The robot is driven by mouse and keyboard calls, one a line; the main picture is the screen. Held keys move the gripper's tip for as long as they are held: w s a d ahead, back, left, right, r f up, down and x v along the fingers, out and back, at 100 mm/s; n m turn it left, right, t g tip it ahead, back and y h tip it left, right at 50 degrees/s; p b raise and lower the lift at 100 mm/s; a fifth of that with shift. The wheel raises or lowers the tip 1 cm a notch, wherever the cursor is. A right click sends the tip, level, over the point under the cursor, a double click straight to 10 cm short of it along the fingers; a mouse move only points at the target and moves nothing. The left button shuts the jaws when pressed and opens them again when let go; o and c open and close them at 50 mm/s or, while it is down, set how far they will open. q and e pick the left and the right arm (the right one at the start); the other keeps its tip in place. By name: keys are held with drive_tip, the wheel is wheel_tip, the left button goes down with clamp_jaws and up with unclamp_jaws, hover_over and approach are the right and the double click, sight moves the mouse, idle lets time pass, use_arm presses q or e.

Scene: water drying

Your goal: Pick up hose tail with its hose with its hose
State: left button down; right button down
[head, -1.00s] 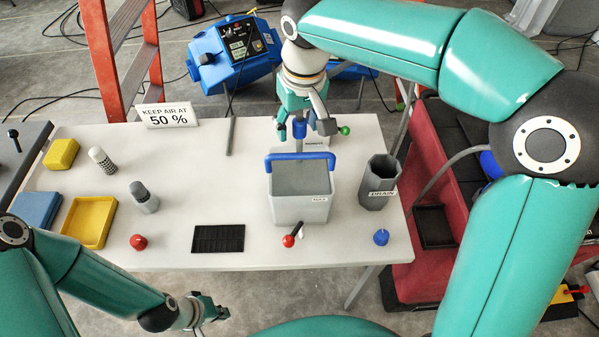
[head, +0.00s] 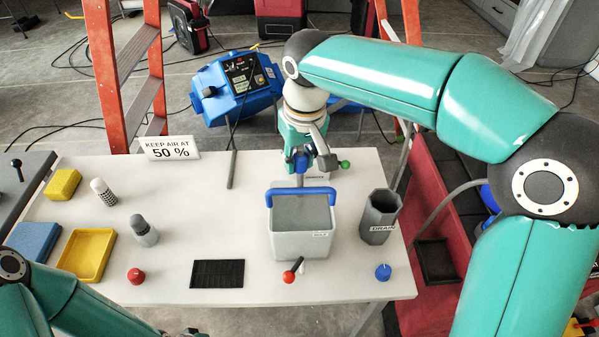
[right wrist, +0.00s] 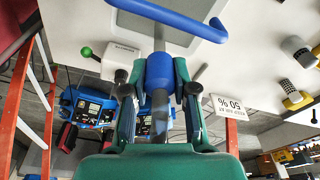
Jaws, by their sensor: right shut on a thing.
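My right gripper (head: 310,158) is shut on the hose tail (head: 301,161), a blue collar, above the table's back part, just behind the grey bucket (head: 302,240) with its blue handle (head: 300,192). In the right wrist view the blue hose tail (right wrist: 160,70) stands between the two fingers (right wrist: 158,88). A grey length (right wrist: 160,32) runs from it toward the blue bar; where that length ends is hidden. My left gripper (head: 190,332) barely shows at the bottom edge, and its jaws cannot be made out.
A dark grey drain cup (head: 379,215) stands right of the bucket. A red-knobbed lever (head: 290,276), a blue knob (head: 383,272) and a black grille (head: 218,273) lie at the front.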

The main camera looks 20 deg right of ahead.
wheel_tip(320, 180, up, 20)
drive_tip(key=p, duration=0.4)
drive_tip(key=shift+p, duration=0.4)
drive_tip(key=shift+f, duration=0.1)
wheel_tip(320, 180, up, 9)
drive_tip(key=p, duration=0.7)
drive_tip(key=shift+p, duration=0.4)
